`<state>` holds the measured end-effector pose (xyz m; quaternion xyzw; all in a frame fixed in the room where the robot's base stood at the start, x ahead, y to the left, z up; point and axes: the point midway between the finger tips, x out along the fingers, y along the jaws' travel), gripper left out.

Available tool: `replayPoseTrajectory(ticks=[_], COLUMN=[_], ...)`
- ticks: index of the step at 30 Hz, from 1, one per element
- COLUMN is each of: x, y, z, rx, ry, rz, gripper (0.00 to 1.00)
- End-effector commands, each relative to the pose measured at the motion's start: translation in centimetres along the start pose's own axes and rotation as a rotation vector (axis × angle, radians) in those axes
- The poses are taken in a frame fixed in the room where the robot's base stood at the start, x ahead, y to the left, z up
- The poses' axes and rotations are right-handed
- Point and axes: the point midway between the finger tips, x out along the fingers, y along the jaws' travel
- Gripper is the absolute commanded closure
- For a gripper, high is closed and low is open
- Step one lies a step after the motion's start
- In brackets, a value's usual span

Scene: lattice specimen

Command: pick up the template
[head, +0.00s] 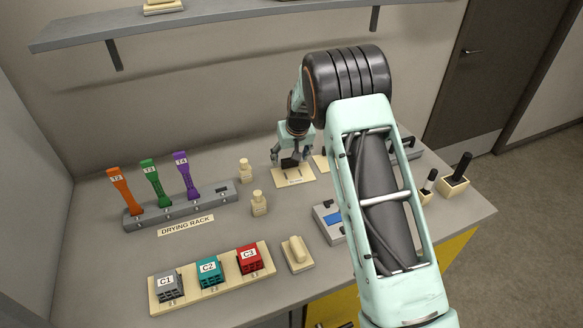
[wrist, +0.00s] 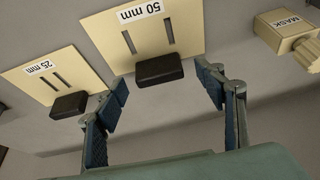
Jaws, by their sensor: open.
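Two cream plates with slots and black blocks look like templates. The one labelled 50 mm (wrist: 112,42) is at the top of the wrist view, with its black block (wrist: 158,69) at its near edge. In the head view this plate (head: 295,180) lies on the bench under my gripper. The plate labelled 25 mm (wrist: 62,68) is to its left in the wrist view; my arm partly hides it in the head view. My gripper (wrist: 162,92) is open and empty, its fingers to either side of the 50 mm block.
A MASK bottle (wrist: 290,32) stands right of the 50 mm plate in the wrist view. The drying rack (head: 180,208) holds orange, green and purple tools. A tray (head: 212,293) with blocks C1, C2 and C3 is in front. A shelf (head: 215,22) hangs above.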

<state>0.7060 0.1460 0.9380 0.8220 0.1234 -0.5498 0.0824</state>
Motion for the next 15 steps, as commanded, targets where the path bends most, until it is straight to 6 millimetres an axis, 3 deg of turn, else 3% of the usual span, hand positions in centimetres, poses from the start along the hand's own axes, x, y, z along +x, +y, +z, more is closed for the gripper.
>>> replayPoseTrajectory(ticks=[6,15], x=[2.0,2.4], y=[0.1,0.1], z=[-0.1,0.0], rx=[0.0,0.0], ry=[0.0,0.001], rz=[0.0,0.0], gripper=[0.36,0.36])
